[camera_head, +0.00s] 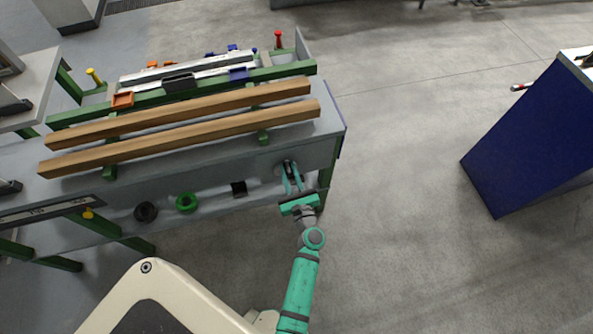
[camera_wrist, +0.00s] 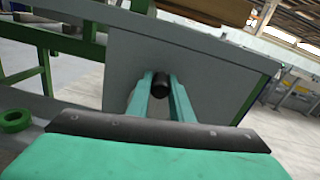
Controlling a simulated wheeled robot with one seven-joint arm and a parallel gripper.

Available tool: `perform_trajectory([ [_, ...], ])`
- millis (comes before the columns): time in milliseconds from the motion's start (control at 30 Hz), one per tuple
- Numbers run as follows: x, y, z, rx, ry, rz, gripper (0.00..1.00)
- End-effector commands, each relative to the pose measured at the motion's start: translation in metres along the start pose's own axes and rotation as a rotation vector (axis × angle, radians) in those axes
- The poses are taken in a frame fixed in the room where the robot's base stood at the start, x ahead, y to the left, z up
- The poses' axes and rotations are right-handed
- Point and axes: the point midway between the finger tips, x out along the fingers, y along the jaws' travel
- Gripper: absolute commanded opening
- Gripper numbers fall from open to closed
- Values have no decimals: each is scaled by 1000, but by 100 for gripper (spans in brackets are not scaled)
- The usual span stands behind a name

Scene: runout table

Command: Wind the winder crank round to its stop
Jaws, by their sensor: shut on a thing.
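My gripper (camera_head: 292,178) is at the right end of the runout table's front face. In the wrist view, my gripper (camera_wrist: 160,92) has its two teal fingers closed on the dark round crank handle (camera_wrist: 160,80), in front of a grey panel. In the head view the winder crank (camera_head: 282,169) is mostly hidden behind the fingers, so its arm and angle cannot be told.
The table (camera_head: 215,160) carries two long wooden beams (camera_head: 190,135). On its front are a black ring (camera_head: 146,212), a green ring (camera_head: 187,202) and a black block (camera_head: 239,188). A blue cabinet (camera_head: 520,150) stands right; the floor between is clear.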

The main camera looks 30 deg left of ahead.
Motion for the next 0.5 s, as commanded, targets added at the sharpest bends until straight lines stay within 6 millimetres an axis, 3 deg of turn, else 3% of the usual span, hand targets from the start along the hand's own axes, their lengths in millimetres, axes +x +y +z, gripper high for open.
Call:
perform_trajectory([
  [500,2,12,-1,-29,2,17,0],
])
